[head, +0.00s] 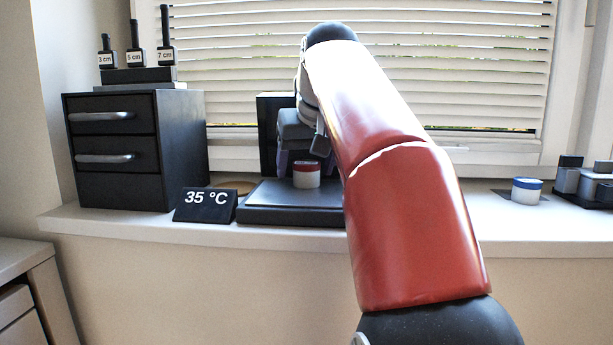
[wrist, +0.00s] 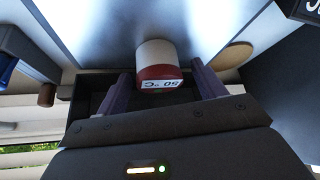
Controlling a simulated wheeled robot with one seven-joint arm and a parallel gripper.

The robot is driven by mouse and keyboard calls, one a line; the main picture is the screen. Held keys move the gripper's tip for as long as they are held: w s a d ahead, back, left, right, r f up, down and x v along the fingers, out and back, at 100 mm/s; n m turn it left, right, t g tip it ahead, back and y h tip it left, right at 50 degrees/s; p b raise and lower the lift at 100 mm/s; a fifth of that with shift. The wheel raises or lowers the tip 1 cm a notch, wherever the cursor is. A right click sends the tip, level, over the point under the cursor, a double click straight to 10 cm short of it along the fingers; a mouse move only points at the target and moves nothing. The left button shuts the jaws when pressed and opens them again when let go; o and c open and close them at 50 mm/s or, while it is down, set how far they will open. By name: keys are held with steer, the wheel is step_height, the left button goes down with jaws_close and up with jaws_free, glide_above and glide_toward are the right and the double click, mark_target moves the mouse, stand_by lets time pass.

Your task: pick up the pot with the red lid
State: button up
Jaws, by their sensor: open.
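The pot with the red lid (head: 306,178) is a small white pot standing on a dark low platform (head: 290,217) on the sill. In the wrist view the pot (wrist: 155,52) shows its white side, red lid and a label reading 50 °C upside down. My gripper (head: 304,158) is open above and around the pot in the head view. In the wrist view my gripper (wrist: 160,75) has one purple-grey finger on each side of the lid, with visible gaps. I cannot tell how far down the fingers reach.
A sign reading 35 °C (head: 205,205) and a black drawer unit (head: 135,150) stand left of the platform. A black upright (head: 267,130) rises behind it. A blue-lidded pot (head: 526,191) and a dark rack (head: 585,185) are far right. A round wooden disc (wrist: 235,54) lies beside the platform.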

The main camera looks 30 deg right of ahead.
steer(key=c, duration=1.2)
steer(key=shift+o, duration=0.2)
